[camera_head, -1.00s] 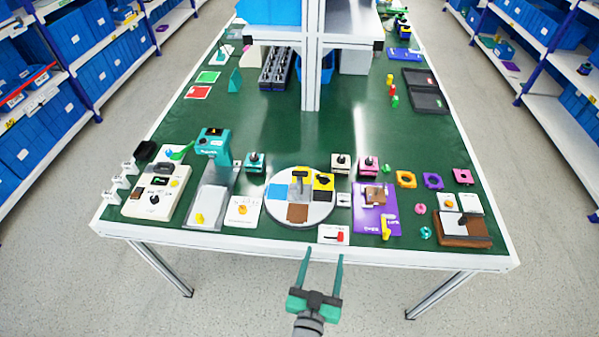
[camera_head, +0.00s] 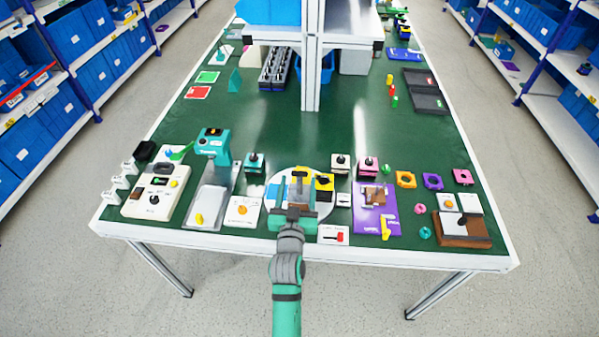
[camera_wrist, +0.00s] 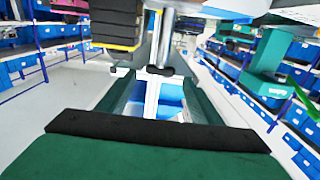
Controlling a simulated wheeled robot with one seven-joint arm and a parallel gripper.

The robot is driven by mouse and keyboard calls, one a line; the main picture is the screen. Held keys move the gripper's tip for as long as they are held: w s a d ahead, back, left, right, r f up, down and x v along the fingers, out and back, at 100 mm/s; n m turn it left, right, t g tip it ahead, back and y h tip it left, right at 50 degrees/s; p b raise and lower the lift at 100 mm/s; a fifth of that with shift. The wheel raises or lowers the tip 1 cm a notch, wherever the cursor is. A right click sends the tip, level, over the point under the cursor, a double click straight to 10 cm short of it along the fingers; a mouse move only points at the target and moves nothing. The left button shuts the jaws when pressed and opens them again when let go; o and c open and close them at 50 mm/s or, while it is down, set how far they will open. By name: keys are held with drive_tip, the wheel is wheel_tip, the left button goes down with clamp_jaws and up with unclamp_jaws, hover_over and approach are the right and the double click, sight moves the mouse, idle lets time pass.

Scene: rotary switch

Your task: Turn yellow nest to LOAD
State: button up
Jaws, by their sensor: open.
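The round white turntable (camera_head: 329,206) lies near the table's front edge. On it, the yellow nest (camera_head: 329,187) with a black piece is at the back right and a blue section (camera_head: 271,192) at the left. A grey upright handle (camera_head: 299,173) stands at its middle. My gripper (camera_head: 293,190) is over the turntable's front, open, its fingers spread toward the handle, hiding the brown front section. In the wrist view a grey post (camera_wrist: 164,40) shows between the fingers, with a yellow-edged black block (camera_wrist: 115,24) to its left. I cannot tell whether the fingers touch the handle. No LOAD mark is legible.
An orange-knobbed white plate (camera_head: 242,211) is to the left, and a purple board (camera_head: 377,222) to the right. A small plate with a red lever (camera_head: 340,237) lies in front. A white post (camera_head: 311,70) rises farther back. The green table middle (camera_head: 250,125) is clear.

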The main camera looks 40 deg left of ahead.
sight(299, 174)
drive_tip(key=shift+x, duration=2.7)
clamp_jaws()
